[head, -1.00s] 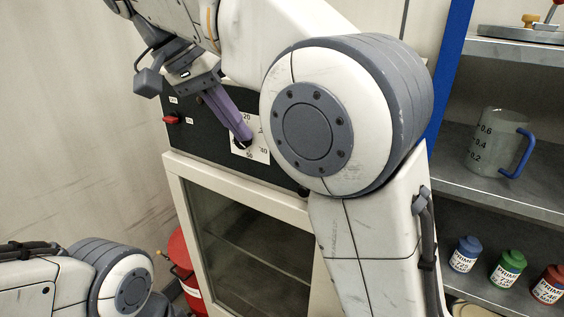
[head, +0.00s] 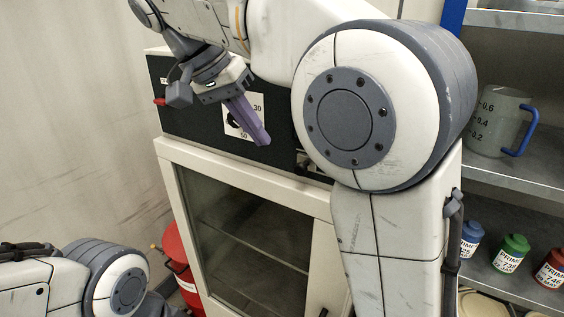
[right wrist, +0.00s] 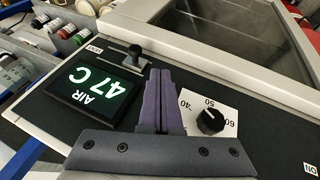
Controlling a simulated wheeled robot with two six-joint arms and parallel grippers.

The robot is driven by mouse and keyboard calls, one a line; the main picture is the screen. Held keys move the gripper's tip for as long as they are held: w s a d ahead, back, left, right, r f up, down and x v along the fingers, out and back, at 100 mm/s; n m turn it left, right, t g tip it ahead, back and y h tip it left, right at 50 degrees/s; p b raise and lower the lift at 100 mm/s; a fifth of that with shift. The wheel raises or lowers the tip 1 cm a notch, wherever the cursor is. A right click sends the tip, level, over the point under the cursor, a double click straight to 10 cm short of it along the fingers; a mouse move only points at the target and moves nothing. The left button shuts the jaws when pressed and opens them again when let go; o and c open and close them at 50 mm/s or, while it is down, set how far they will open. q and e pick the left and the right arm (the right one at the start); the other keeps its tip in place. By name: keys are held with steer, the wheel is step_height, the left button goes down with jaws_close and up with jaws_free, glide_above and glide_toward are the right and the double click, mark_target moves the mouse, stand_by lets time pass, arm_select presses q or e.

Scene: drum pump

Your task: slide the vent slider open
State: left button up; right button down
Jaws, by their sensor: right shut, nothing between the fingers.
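My right gripper (head: 262,141) is shut and empty in front of the black control panel (head: 190,122); its purple fingers also show in the right wrist view (right wrist: 161,75). What looks like the vent slider is a small black knob (right wrist: 136,52) on a short metal track, left of and beyond the fingertips in the right wrist view. The fingertips appear apart from it. In the head view my right arm hides most of that part of the panel. My left gripper is out of view; only part of my left arm shows at bottom left.
A dial (right wrist: 210,121) on a white scale sits right of the fingers in the right wrist view. A lit display (right wrist: 90,88) reads AIR 47 C. A glass-doored cabinet (head: 166,152) is below the panel. Shelves with a jug (head: 494,118) and paint bottles stand at right.

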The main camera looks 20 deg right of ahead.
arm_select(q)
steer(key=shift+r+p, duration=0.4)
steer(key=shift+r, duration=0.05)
arm_select(e)
steer(key=shift+s+d+f, duration=0.6)
steer(key=shift+d+f, duration=0.35)
steer(key=shift+s+d+f, duration=0.6)
steer(key=shift+d+f, duration=0.3)
steer(key=shift+d, duration=0.05)
